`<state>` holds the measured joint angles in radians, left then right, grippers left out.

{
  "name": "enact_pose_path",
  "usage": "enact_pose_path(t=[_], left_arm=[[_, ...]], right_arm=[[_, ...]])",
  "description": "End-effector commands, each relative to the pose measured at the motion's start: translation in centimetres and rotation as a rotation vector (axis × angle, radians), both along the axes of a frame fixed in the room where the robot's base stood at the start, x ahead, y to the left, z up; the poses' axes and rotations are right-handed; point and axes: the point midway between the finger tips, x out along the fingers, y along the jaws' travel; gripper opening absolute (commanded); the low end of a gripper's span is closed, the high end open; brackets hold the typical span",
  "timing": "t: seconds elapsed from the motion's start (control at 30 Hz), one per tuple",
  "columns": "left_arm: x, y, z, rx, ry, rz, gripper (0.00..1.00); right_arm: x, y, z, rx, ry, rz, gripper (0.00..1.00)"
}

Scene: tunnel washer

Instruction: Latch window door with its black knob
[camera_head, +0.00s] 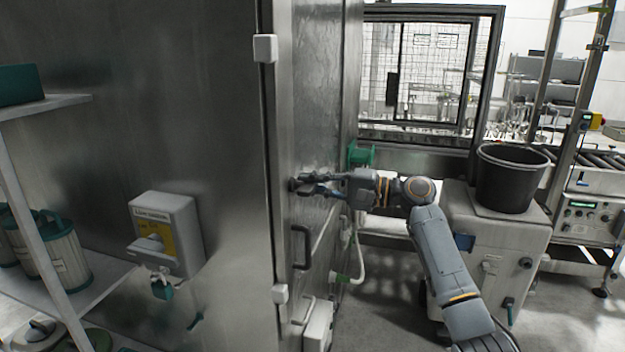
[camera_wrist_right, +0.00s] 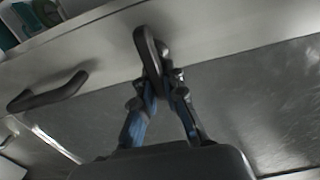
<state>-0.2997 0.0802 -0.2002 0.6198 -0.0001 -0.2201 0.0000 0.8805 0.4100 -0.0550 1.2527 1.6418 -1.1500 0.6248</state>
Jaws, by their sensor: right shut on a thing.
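A tall steel door (camera_head: 320,110) fills the middle of the head view; I see no window in the part that shows. A small black knob (camera_head: 293,184) sits near its edge, above a black bar handle (camera_head: 302,247). My right gripper (camera_head: 305,186) reaches in from the right and is shut on the knob, hiding part of it. In the right wrist view the knob (camera_wrist_right: 149,45) shows as a dark, elongated piece between the fingertips of the gripper (camera_wrist_right: 163,80). The bar handle (camera_wrist_right: 47,93) is to its left there. My left gripper is not in view.
A grey switch box (camera_head: 165,232) is on the steel side wall at left, beside a shelf with canisters (camera_head: 65,255). A black bucket (camera_head: 510,180) stands on a grey cabinet (camera_head: 490,230) at right. A mesh guard (camera_head: 425,75) is behind.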

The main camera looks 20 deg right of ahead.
Motion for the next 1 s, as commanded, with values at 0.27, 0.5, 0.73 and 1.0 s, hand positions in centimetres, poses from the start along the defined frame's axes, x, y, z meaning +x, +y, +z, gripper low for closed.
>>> enact_pose_path(t=[0.27,0.5,0.73,1.0], left_arm=[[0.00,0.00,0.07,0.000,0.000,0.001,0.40],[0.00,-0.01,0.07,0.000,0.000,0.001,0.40],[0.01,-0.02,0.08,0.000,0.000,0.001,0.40],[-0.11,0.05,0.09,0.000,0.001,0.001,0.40]], right_arm=[[-0.08,0.27,-0.58,0.005,0.024,0.008,0.00],[-0.09,0.28,-0.59,0.005,0.024,0.008,0.00],[-0.07,0.20,-0.38,0.006,0.020,0.006,0.34],[-0.30,-0.39,-0.22,0.008,0.017,0.002,0.34]])
